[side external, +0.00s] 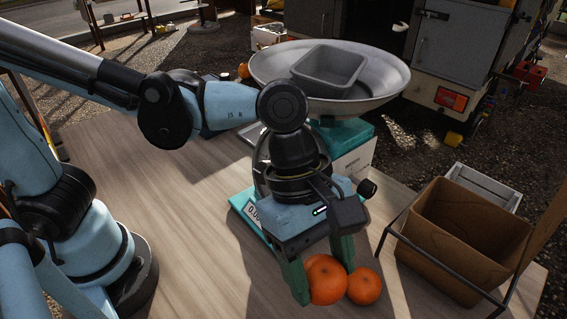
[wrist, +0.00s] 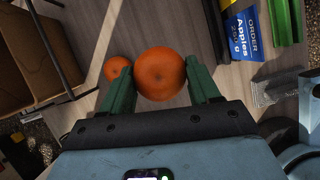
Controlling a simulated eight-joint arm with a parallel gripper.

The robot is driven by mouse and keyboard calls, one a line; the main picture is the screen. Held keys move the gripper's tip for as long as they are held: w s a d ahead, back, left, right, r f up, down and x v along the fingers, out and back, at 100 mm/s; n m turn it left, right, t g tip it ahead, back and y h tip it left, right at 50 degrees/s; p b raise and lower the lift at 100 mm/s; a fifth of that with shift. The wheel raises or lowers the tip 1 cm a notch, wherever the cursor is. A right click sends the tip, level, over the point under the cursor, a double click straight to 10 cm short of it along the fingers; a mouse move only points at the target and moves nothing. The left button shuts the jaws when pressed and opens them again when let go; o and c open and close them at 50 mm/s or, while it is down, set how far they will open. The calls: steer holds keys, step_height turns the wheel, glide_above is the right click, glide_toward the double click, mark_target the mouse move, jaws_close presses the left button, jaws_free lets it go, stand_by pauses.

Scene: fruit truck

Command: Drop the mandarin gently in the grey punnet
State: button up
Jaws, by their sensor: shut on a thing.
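My gripper (side external: 320,276) is low over the front of the table, its green fingers shut on an orange mandarin (side external: 328,283). In the wrist view the held mandarin (wrist: 160,73) sits between the two fingertips (wrist: 160,86). A second mandarin (side external: 364,287) is close beside it to the right and looks smaller in the wrist view (wrist: 118,68). The grey punnet (side external: 318,84) stands in the round metal pan (side external: 272,75) of the teal scale, behind and above my gripper. No fruit shows in the punnet, though its floor is only partly visible.
The scale's teal body (side external: 350,134) is behind my gripper, partly hidden by my arm. A brown crate (side external: 480,215) in a dark frame stands at the right. The wrist view shows a blue Apples order card (wrist: 243,35). The table's left front is clear.

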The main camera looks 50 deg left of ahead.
steer(key=w+a+r+n+t, duration=0.1)
steer(key=w+a+r+n, duration=0.1)
steer(key=w+r, duration=0.85)
steer(key=w+a+r+n+t, duration=0.1)
steer(key=w+a+r+n, duration=0.15)
steer(key=w+r, duration=0.8)
steer(key=w+a+r+n+t+y, duration=0.15)
steer(key=a+n, duration=0.25)
steer(key=a, duration=0.4)
steer(key=w+a+n+t, duration=0.1)
steer(key=w+a+n, duration=0.15)
steer(key=a, duration=0.55)
steer(key=shift+n, duration=0.3)
steer(key=shift+s+f, duration=0.2)
steer(key=shift+f, duration=1.1)
steer(key=shift+s+f, duration=0.15)
steer(key=shift+f, duration=1.15)
steer(key=o, duration=1.2)
steer(key=shift+o, duration=0.2)
